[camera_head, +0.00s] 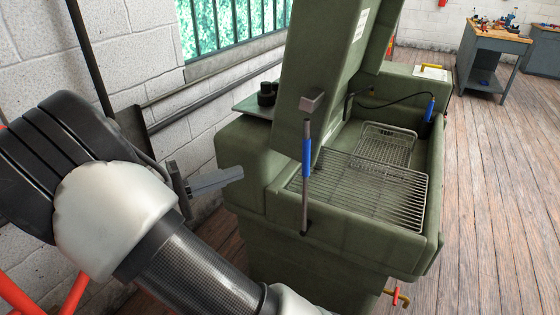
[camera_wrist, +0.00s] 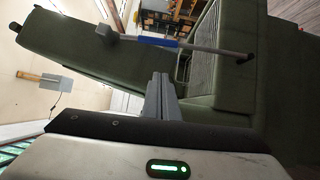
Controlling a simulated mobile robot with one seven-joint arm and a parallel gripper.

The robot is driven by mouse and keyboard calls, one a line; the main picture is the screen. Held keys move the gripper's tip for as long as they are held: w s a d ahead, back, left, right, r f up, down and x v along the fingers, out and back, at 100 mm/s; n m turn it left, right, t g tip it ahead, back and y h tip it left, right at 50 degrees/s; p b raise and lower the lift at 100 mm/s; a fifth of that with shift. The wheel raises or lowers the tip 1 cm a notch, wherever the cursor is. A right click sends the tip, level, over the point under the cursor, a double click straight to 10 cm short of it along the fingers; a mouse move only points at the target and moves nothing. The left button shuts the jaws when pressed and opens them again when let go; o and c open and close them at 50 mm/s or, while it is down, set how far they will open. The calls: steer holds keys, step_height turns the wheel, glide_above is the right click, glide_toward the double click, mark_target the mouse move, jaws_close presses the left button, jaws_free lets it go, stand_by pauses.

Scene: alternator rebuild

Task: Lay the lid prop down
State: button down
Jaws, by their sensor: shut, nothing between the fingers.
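The lid prop (camera_head: 306,160) is a thin grey rod with a blue grip and a block-shaped head. It stands upright at the near left corner of the green parts washer (camera_head: 340,244), its head by the edge of the raised lid (camera_head: 325,65). In the wrist view the prop (camera_wrist: 163,42) lies across the picture, its head at the lid and its foot at the basin's rim. My gripper (camera_head: 238,172) is left of the prop, apart from it, with its fingers shut and empty. The fingers also show in the wrist view (camera_wrist: 160,84), below the prop.
Wire racks (camera_head: 365,188) lie in the open basin. A blue-handled brush (camera_head: 430,110) on a black hose is at its far right. A red-handled tap (camera_head: 397,296) sticks out low in front. A block wall is at left; a workbench (camera_head: 492,58) stands far right. The wooden floor at right is clear.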

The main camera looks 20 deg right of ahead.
steer(key=shift+d, duration=0.1)
steer(key=b, duration=0.1)
glide_above(305, 184)
steer(key=w+a, duration=0.2)
steer(key=a, duration=0.2)
steer(key=shift+s+a+r, duration=0.1)
steer(key=shift+s, duration=0.1)
